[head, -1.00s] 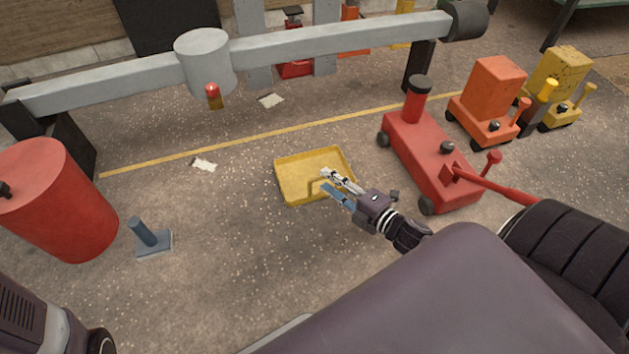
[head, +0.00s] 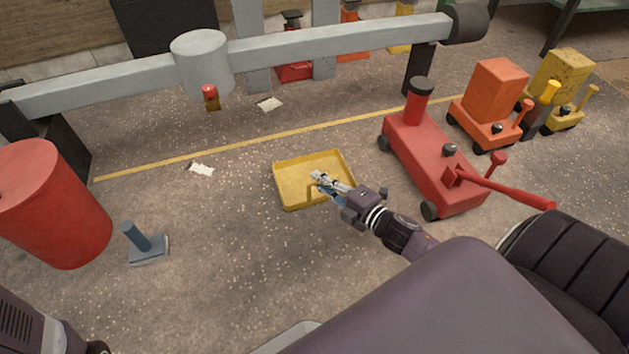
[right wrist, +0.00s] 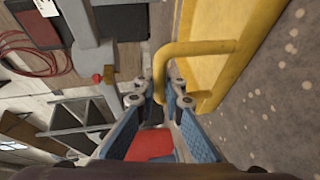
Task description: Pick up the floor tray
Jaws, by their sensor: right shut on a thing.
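The yellow floor tray (head: 290,190) is a shallow open tray in the middle of the head view. It appears to rest on the concrete floor, though a small gap below would be hard to see. My right gripper (head: 322,183) reaches over its right front side and is shut on the tray's handle. In the right wrist view the yellow bar handle (right wrist: 195,48) bends down to my right gripper's fingertips (right wrist: 160,93), and the tray's wall (right wrist: 225,45) shows beyond it. The fingers partly hide the grip. My left gripper is out of view.
A red wheeled jack (head: 430,160) stands close right of the tray, its handle reaching toward my arm. A red drum (head: 50,205) and blue-grey stand (head: 147,248) are at left. A grey beam (head: 330,45) crosses behind.

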